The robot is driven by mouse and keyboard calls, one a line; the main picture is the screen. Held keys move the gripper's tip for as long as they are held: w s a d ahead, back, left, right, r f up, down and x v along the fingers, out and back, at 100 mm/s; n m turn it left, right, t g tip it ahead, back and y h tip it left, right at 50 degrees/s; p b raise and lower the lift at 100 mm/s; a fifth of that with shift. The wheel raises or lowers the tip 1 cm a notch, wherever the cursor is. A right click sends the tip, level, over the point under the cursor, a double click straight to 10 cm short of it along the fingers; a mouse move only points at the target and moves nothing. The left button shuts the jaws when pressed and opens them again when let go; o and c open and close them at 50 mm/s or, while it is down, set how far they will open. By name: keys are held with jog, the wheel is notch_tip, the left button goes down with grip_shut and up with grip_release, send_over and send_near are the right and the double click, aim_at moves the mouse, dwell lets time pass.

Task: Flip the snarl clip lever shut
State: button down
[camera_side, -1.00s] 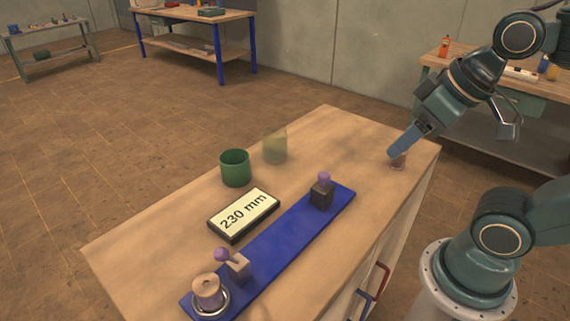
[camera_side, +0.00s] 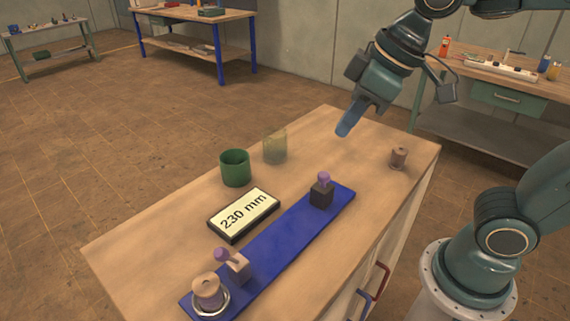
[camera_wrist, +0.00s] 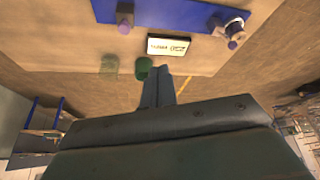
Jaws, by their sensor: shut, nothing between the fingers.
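A blue board (camera_side: 275,240) lies along the worktop. Near its front left end a pale block carries a tilted lever with a purple knob (camera_side: 221,254), beside a brown spool (camera_side: 208,291) in a metal ring. Near its far right end a dark block (camera_side: 321,196) carries an upright purple-knobbed lever (camera_side: 323,178). I cannot tell by any label which is the snarl clip. My gripper (camera_side: 346,131) is shut and empty, above the back of the worktop, apart from both levers. In the wrist view, my gripper (camera_wrist: 158,88) points toward the board (camera_wrist: 172,13).
A display reading 230 mm (camera_side: 244,213) lies beside the board. A green cup (camera_side: 235,168) and a translucent cup (camera_side: 275,147) stand behind it. Another brown spool (camera_side: 398,158) stands at the worktop's right. The worktop between the cups and that spool is clear.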

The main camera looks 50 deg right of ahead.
jog(key=w+a+n+g+y, duration=0.15)
jog(key=w+a+n, duration=0.4)
jog(key=a, duration=0.65)
jog(key=n+g, duration=0.2)
jog(key=n, duration=0.1)
send_over(229, 258)
jog(key=w+a, duration=0.1)
jog(key=a, duration=0.3)
notch_tip(229, 258, down, 4)
jog(key=f, duration=0.1)
jog(key=shift+w+d+r, duration=0.2)
jog(key=shift+r, duration=0.05)
notch_tip(229, 258, down, 9)
jog(key=shift+s+d+f, duration=0.15)
jog(key=shift+d+f, duration=0.05)
jog(key=shift+d, duration=0.25)
